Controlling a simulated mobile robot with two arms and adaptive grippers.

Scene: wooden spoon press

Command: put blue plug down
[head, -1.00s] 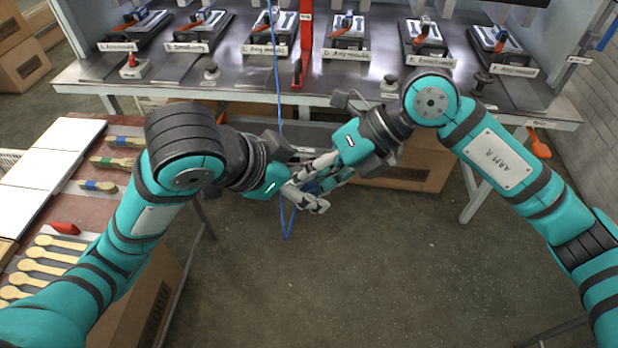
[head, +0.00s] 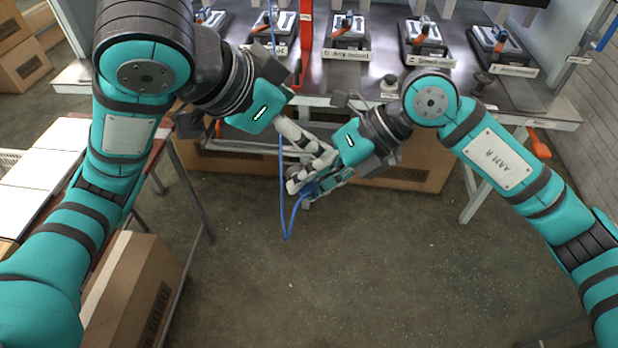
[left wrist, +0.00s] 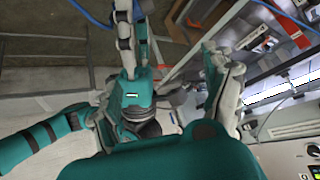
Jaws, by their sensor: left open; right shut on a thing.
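The blue plug (head: 308,189) shows as a small blue piece at the fingertips of my right gripper (head: 322,184), which is shut on it. Its blue cable (head: 281,180) hangs beside it in a loop. The plug is held in the air in front of the bench, partly hidden by fingers. My left gripper (head: 312,170) is open, just above and left of the right one, its grey fingers overlapping the right gripper in the picture. I cannot tell whether they touch. In the left wrist view, my right gripper (left wrist: 132,40) points upward beside my left gripper's fingers (left wrist: 225,85), with blue cable at top left.
A metal bench (head: 380,75) with several labelled presses (head: 348,32) stands behind. Cardboard boxes (head: 405,175) lie under it. The floor in front is clear.

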